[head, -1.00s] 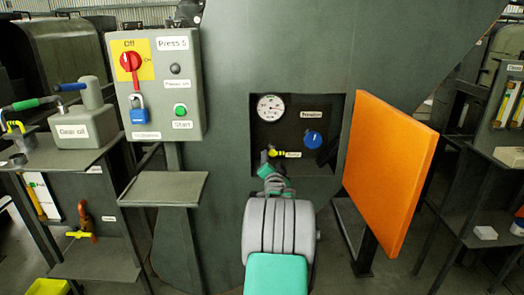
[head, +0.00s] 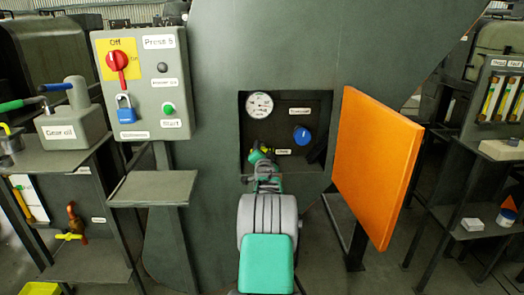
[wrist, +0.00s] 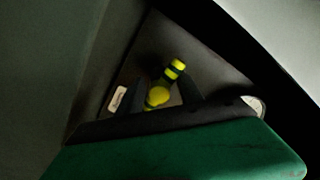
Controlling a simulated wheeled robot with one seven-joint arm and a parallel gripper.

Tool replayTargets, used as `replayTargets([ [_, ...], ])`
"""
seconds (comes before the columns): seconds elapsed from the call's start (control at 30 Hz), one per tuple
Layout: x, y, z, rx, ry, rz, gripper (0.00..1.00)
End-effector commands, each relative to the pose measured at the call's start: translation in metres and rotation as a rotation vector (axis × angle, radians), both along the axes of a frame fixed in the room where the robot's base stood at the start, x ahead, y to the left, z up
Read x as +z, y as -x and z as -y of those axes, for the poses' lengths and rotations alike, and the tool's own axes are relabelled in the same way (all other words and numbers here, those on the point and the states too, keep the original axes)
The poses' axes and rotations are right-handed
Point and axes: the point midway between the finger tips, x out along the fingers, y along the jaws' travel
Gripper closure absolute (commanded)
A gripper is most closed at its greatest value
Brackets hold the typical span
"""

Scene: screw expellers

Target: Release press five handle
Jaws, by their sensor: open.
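Press 5 is the large dark grey machine (head: 215,120) with a square recess. In the recess is a small yellow handle (wrist: 158,96) with dark bands, beside a small white label (head: 282,152). My gripper (wrist: 163,95) is open, its dark fingers on either side of the handle in the wrist view. I cannot tell whether they touch it. In the head view my arm reaches up to the recess and hides most of the handle.
A pressure gauge (head: 259,104) and a blue knob (head: 302,135) sit in the recess. The orange door (head: 375,165) stands open at right. A control box (head: 143,85) with red switch and blue padlock (head: 125,110) stands left, above a small shelf (head: 153,188).

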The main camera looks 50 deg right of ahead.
Motion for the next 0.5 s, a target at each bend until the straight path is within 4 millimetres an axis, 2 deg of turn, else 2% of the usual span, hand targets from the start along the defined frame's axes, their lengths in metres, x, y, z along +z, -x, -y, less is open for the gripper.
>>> replayTargets([
  [0.07, -0.0001, 0.0001, 0.0, 0.0, 0.0, 0.0, 0.68],
  [0.43, 0.0002, 0.0, -0.0001, 0.0, 0.0, 0.0, 0.98],
  [0.5, 0.0003, 0.0, -0.0002, 0.001, 0.001, 0.0, 1.0],
])
